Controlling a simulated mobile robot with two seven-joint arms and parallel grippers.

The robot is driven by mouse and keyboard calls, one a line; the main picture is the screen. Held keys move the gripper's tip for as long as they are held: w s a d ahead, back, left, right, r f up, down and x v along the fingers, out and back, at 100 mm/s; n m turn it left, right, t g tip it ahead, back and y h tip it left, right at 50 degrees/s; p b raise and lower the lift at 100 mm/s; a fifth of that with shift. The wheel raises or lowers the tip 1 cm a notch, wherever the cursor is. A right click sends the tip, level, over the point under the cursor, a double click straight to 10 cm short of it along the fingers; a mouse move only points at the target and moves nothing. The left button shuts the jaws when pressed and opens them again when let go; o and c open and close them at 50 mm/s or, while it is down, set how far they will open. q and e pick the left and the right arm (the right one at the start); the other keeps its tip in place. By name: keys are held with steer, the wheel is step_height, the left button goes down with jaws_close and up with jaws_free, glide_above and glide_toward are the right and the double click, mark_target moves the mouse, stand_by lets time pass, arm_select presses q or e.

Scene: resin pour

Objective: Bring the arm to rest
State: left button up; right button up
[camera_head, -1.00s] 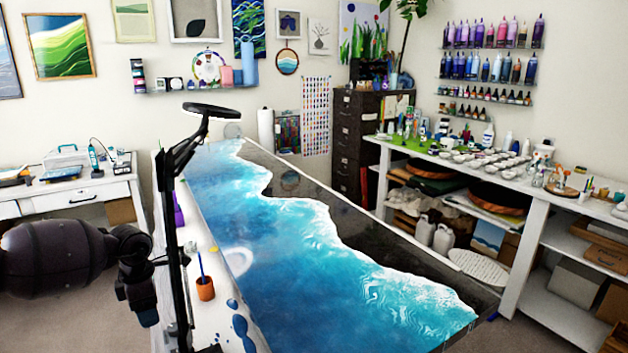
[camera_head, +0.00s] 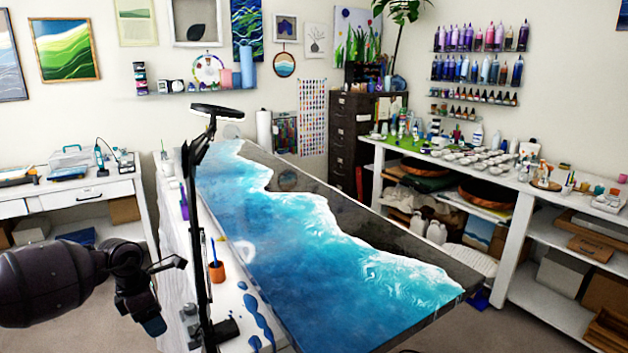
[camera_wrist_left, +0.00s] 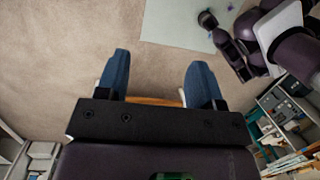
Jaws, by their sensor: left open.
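My left arm comes in from the left in the head view, low and beside the table. Its gripper (camera_head: 152,318) hangs downward near the table's left side, apart from it, with a blue finger showing. In the left wrist view the two blue fingers (camera_wrist_left: 159,80) are spread wide with nothing between them, so it is open and empty. Beige floor shows beyond the fingers. My right gripper is not in view.
A long table with a blue wave-patterned resin top (camera_head: 300,260) stands just right of my left arm. A black stand with a ring light (camera_head: 216,111) and an orange cup (camera_head: 217,272) are close to it. A white desk (camera_head: 65,195) stands at the left.

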arm_select(q)
steer(key=s+a+r+n+t+h, duration=0.2)
steer(key=s+a+n+t+h, duration=0.35)
steer(key=a, duration=0.65)
steer(key=w+a+r+n+t+y, duration=0.1)
steer(key=w+a+r+n+t, duration=0.1)
steer(key=w+r+n+t, duration=0.35)
steer(key=w+a+r+n+t, duration=0.2)
steer(key=r+n+t, duration=0.55)
steer(key=n, duration=0.35)
steer(key=a+f+n+g+y, duration=0.3)
steer(key=a+n+y, duration=0.8)
steer(key=n, duration=0.7)
steer(key=s+d+f+n+g+h, duration=0.1)
steer(key=s+d+f, duration=0.6)
steer(key=f, duration=0.4)
steer(key=s+d+f+n+g+h, duration=0.15)
steer(key=s+d+f, duration=0.35)
steer(key=d+f, duration=0.55)
steer(key=s+d+f+n, duration=0.1)
steer(key=s+d+f, duration=0.3)
steer(key=s+d, duration=0.4)
steer(key=s+d+f+n+g+h, duration=0.1)
steer(key=s+d+f+n, duration=0.1)
steer(key=s+d, duration=0.6)
steer(key=s+f, duration=0.1)
steer(key=s, duration=0.2)
steer(key=shift+s+d+f+g+h, duration=0.25)
steer(key=shift+f+g+h, duration=0.05)
steer(key=shift+f, duration=0.1)
